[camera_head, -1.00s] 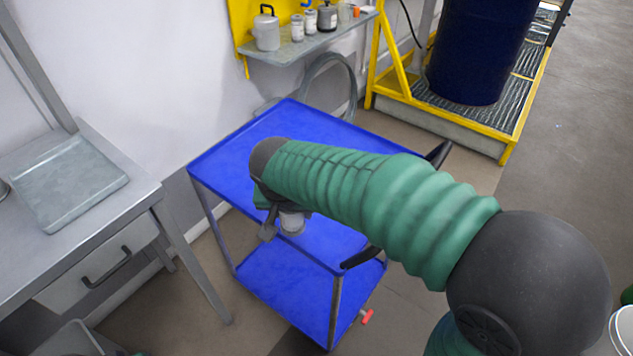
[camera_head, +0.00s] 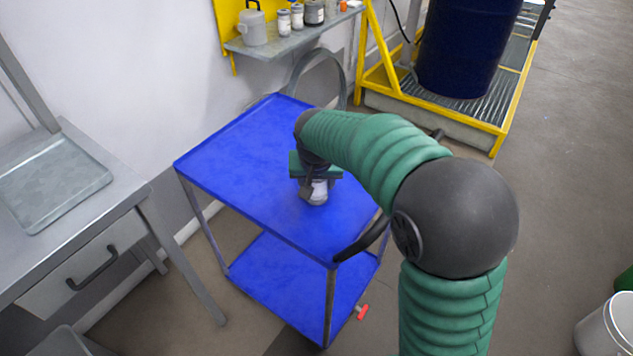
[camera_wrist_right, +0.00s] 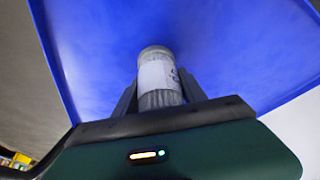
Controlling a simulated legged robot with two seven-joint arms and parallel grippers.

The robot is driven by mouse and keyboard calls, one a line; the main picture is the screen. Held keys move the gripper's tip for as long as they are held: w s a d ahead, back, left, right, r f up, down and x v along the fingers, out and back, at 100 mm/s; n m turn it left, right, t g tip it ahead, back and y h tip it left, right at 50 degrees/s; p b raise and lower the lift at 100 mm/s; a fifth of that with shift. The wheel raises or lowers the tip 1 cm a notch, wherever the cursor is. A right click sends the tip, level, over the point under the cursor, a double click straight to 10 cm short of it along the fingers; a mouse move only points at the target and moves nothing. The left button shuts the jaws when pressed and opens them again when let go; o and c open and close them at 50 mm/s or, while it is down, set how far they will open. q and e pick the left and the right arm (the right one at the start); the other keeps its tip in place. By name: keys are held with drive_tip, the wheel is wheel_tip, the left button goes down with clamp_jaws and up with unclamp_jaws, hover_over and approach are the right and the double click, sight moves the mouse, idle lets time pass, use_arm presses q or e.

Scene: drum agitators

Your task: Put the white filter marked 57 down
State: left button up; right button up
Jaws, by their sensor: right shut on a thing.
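The white filter (camera_head: 318,192) is a small cylinder with a pale label, held in my right gripper (camera_head: 313,190) over the blue cart's top shelf (camera_head: 235,150). In the right wrist view the filter (camera_wrist_right: 159,78) stands between the two dark fingers of my right gripper (camera_wrist_right: 160,95), with a dark mark on its label too small to read. The blue shelf (camera_wrist_right: 230,40) fills the space behind it. I cannot tell whether the filter touches the shelf. My left gripper is not in view.
The cart's top is otherwise clear. A grey table with a metal tray (camera_head: 50,185) stands at the left. A wall shelf (camera_head: 290,38) with several containers is behind. A dark blue drum (camera_head: 465,45) stands on a yellow-framed platform at the back right. A white bucket (camera_head: 605,330) is at the lower right.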

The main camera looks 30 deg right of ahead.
drive_tip(key=o, duration=1.5)
drive_tip(key=shift+f, duration=0.1)
drive_tip(key=shift+r, duration=0.5)
drive_tip(key=p+v, duration=0.3)
drive_tip(key=v, duration=0.8)
drive_tip(key=shift+s+a+r, duration=0.1)
drive_tip(key=shift+s+a, duration=0.1)
